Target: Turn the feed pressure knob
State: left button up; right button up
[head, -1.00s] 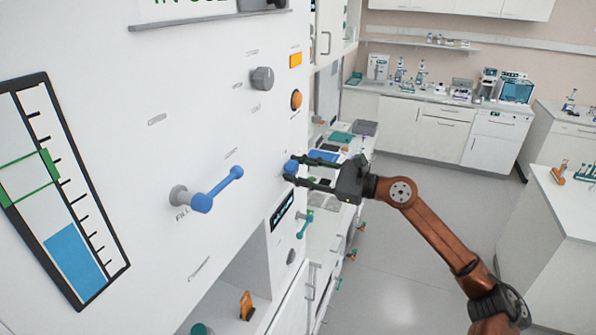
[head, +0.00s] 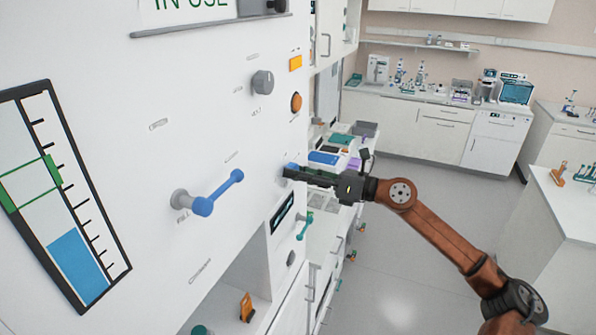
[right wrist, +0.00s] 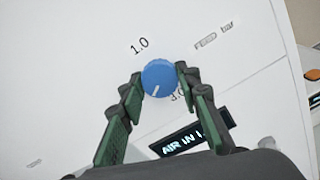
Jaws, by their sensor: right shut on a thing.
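The blue feed pressure knob (right wrist: 158,78) sits on the white panel in the right wrist view, with a white pointer mark toward its lower left. A "1.0" label is at its upper left. In the head view only a little of the knob (head: 290,168) shows, the rest hidden by the gripper. My right gripper (head: 288,173) reaches the panel from the right and is shut on the knob. In the right wrist view its green-padded fingers (right wrist: 158,76) stand on either side of the knob. My left gripper is not in view.
A blue lever handle (head: 218,192) sticks out of the panel left of the knob. A grey knob (head: 262,81) and an orange button (head: 296,102) are above. A dark display (head: 282,213) and a teal valve handle (head: 304,226) are below. The floor at right is clear.

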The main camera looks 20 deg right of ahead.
jog(key=shift+r+m+p, duration=0.1)
jog(key=shift+m+p, duration=8.05)
jog(key=shift+m, duration=3.85)
jog(key=o, duration=1.2)
jog(key=shift+d, duration=0.1)
jog(key=v, duration=1.2)
